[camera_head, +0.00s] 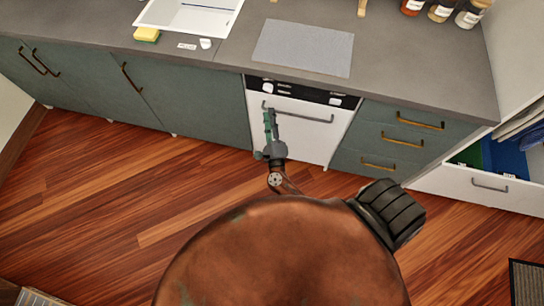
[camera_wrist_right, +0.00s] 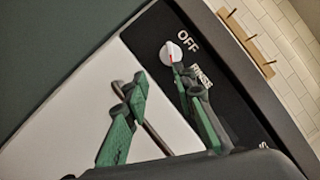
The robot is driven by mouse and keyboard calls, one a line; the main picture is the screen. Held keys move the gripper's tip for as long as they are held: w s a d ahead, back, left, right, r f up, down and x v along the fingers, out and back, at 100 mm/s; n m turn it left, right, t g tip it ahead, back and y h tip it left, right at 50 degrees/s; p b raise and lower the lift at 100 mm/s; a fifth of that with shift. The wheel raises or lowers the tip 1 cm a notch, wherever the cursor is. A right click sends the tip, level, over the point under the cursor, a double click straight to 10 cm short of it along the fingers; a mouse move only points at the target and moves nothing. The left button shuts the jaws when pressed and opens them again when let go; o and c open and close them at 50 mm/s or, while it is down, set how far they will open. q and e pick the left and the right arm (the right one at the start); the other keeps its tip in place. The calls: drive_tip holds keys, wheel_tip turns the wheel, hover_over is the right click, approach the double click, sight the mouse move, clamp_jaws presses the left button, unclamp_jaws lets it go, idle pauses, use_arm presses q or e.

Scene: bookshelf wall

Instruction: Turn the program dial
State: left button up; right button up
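The program dial (camera_wrist_right: 170,52) is a small white knob with a red mark, on the black control strip (camera_wrist_right: 217,75) of the white dishwasher (camera_head: 290,130). "OFF" and "RINSE" are printed beside it. My right gripper (camera_wrist_right: 160,73) is open, its green and grey fingers apart with nothing between them. One fingertip is just below the dial; I cannot tell whether it touches. The other finger is over the white door. In the head view the right gripper (camera_head: 269,115) is in front of the dishwasher's upper left part. My left gripper is not in view.
The dishwasher's bar handle (camera_head: 300,115) runs below the strip, close to the right gripper. The grey counter (camera_head: 400,70) overhangs above, with a mat (camera_head: 303,47), a sponge (camera_head: 147,34) and jars (camera_head: 440,10). Wooden floor (camera_head: 130,200) is clear at the left.

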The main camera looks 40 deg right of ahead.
drive_tip(key=s+a+f+n+g+y, duration=0.1)
drive_tip(key=s+f+n+y, duration=0.3)
drive_tip(key=f+n, duration=0.4)
drive_tip(key=s+a+f+n+g+y+p, duration=0.1)
drive_tip(key=f+n, duration=0.7)
drive_tip(key=f, duration=1)
drive_tip(key=s+a+g+y, duration=0.1)
drive_tip(key=s+a+y, duration=0.1)
drive_tip(key=s+y, duration=0.1)
drive_tip(key=shift+a+f, duration=0.3)
drive_tip(key=shift+f, duration=0.05)
